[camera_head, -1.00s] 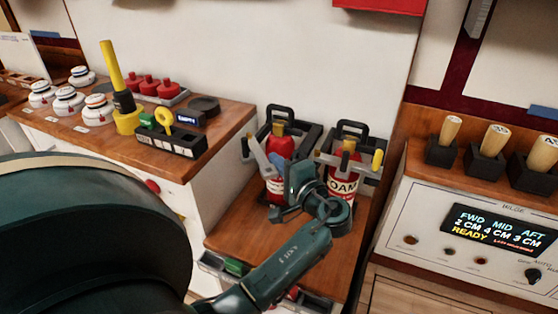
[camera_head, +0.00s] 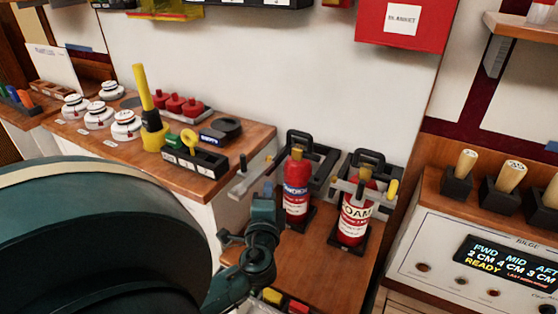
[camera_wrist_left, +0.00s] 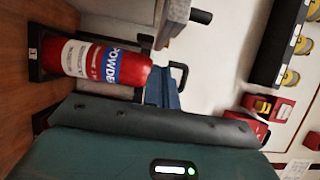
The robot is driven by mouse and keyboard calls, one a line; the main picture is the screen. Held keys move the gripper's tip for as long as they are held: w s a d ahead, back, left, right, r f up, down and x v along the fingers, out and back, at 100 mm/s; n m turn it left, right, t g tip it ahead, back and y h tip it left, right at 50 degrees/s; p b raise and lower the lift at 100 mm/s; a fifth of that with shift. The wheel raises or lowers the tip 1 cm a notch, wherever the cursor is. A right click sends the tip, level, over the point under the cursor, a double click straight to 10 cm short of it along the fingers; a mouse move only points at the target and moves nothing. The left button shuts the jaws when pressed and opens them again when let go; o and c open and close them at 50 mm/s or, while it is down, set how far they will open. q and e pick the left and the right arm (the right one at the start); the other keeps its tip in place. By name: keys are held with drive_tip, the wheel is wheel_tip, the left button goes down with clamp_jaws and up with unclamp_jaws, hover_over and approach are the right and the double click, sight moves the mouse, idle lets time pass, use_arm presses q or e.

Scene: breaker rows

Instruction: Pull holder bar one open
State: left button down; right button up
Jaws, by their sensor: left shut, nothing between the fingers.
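The powder extinguisher (camera_head: 296,192), red with a blue and white label, stands in the left holder (camera_head: 322,160). Its grey holder bar (camera_head: 240,188) sticks out to the left and does not cross the extinguisher's front. The foam extinguisher (camera_head: 354,215) stands to the right, with a grey bar (camera_head: 350,186) across it. My left gripper (camera_head: 264,200) is shut and empty, just left of the powder extinguisher. In the left wrist view, its blue fingers (camera_wrist_left: 163,88) show beside the powder extinguisher (camera_wrist_left: 105,62), with a grey bar (camera_wrist_left: 174,20) beyond. My right gripper is not in view.
A wooden counter (camera_head: 232,160) with white knobs, red knobs and a black key block (camera_head: 195,158) lies to the left. A bilge panel (camera_head: 480,250) is at the right. A red blanket box (camera_head: 402,25) hangs above. Bare shelf lies in front of the extinguishers.

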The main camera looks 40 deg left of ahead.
use_arm(q)
drive_tip(key=shift+s+a+m+t+h, duration=0.3)
drive_tip(key=shift+s+a, duration=0.35)
drive_tip(key=shift+a, duration=0.15)
drive_tip(key=shift+s+a, duration=0.1)
